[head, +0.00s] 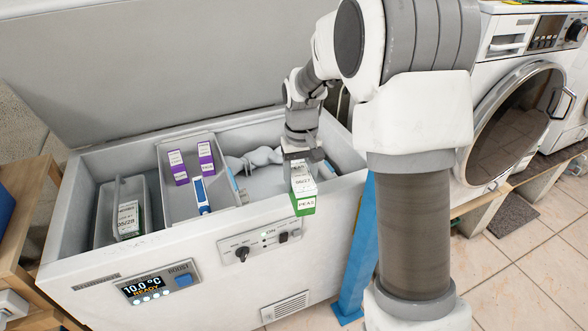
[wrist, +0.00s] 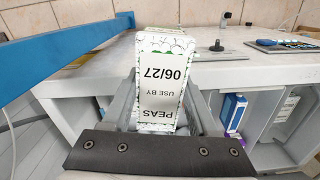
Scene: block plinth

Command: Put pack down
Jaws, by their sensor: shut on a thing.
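A white and green pack (head: 303,190) reads PEAS. In the wrist view its label (wrist: 163,78) reads PEAS, USE BY 06/27. My gripper (head: 302,160) is shut on the pack's upper part, its fingers on either side. The pack hangs about upright in front of the right part of the open chest freezer (head: 190,262), overlapping its front rim in the head view. I cannot tell whether it touches the rim.
A raised basket (head: 222,186) in the freezer holds two purple packs (head: 177,167) (head: 206,157) and a blue one (head: 201,195). A pack dated 05/28 (head: 128,219) stands in the left compartment. A blue post (head: 357,250) and a washing machine (head: 510,120) stand right.

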